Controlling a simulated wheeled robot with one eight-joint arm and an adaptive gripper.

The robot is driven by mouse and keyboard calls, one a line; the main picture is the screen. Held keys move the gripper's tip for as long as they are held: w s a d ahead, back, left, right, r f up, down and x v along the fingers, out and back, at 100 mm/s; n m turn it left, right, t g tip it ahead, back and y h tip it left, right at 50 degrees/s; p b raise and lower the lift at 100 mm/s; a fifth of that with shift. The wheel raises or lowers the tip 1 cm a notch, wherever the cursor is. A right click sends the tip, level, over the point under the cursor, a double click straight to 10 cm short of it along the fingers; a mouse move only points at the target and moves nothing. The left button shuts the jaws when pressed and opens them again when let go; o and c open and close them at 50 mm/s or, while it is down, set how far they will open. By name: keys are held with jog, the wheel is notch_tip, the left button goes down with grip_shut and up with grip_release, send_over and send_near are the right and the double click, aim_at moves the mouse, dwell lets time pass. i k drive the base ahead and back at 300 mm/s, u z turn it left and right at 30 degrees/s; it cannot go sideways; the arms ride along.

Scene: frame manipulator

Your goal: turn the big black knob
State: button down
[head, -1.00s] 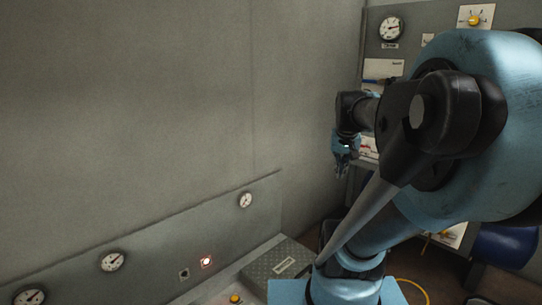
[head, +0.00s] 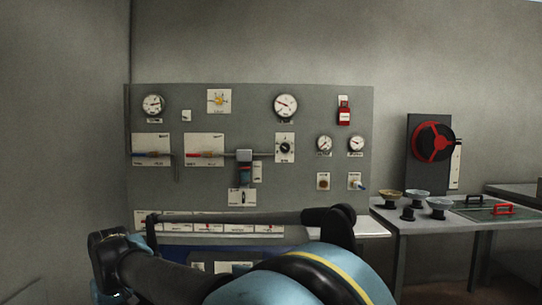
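A black knob (head: 285,147) sits on a white plate near the middle right of the grey wall panel (head: 310,190) in the head view. A smaller black switch (head: 242,197) is on a plate lower and to its left. My arm reaches across the bottom of the view, with its wrist end at the lower left. My gripper (head: 150,228) is partly seen there, below and well left of the black knob, and apart from it. Its fingers are too small and covered to tell open from shut.
A plain wall is left.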

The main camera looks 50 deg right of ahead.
aim_at(285, 147)
jog(key=z, duration=1.8)
